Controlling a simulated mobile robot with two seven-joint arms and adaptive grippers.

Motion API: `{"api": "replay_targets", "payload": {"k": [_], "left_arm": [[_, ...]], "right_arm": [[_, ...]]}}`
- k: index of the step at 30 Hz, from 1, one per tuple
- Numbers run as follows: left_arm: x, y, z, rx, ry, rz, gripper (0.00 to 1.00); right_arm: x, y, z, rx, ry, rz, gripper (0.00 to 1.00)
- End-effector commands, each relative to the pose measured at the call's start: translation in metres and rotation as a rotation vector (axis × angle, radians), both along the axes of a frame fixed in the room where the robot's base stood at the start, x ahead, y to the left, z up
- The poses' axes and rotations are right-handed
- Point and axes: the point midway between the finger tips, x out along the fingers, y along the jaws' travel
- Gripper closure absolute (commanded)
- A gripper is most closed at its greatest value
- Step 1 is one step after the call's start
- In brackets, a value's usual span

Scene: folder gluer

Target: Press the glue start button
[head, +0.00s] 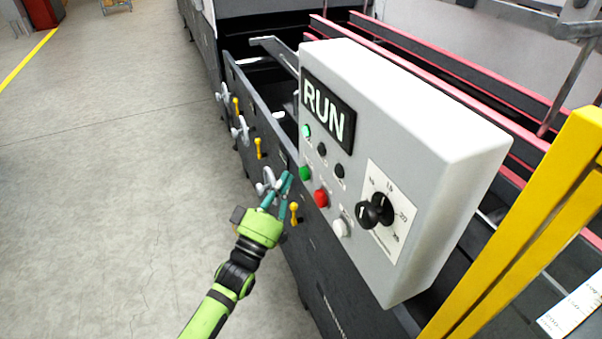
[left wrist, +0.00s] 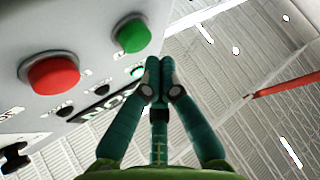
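A light grey control box (head: 420,130) carries a green button (head: 305,173), a red button (head: 321,199) and a white button (head: 341,228) in a slanting row. Their labels are too small to read, so I cannot tell by label which is glue start. My left gripper (head: 288,178) is just left of the green button in the head view, apparently apart from it. In the left wrist view its fingertips (left wrist: 160,78) are together with nothing between them. There the green button (left wrist: 133,35) is just left of the tips and the red button (left wrist: 52,73) farther left. My right gripper is not seen.
A RUN display (head: 326,110), a lit green lamp (head: 306,131), small black buttons (head: 322,149) and a black dial (head: 376,210) share the panel. Yellow levers (head: 258,148) line the machine side. A yellow post (head: 530,220) stands at right. The floor at left is clear.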

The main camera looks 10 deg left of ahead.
Motion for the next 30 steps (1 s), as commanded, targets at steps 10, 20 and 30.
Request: {"api": "replay_targets", "payload": {"k": [10,20,30], "left_arm": [[-0.02,0.03,0.001,0.001,0.001,0.001,1.0],[-0.026,0.038,0.0,0.0,0.0,0.0,1.0],[-0.026,0.038,0.0,0.0,0.0,0.0,1.0]], "right_arm": [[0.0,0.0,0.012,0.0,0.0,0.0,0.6],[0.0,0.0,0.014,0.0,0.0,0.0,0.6],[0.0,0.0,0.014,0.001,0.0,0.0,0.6]]}}
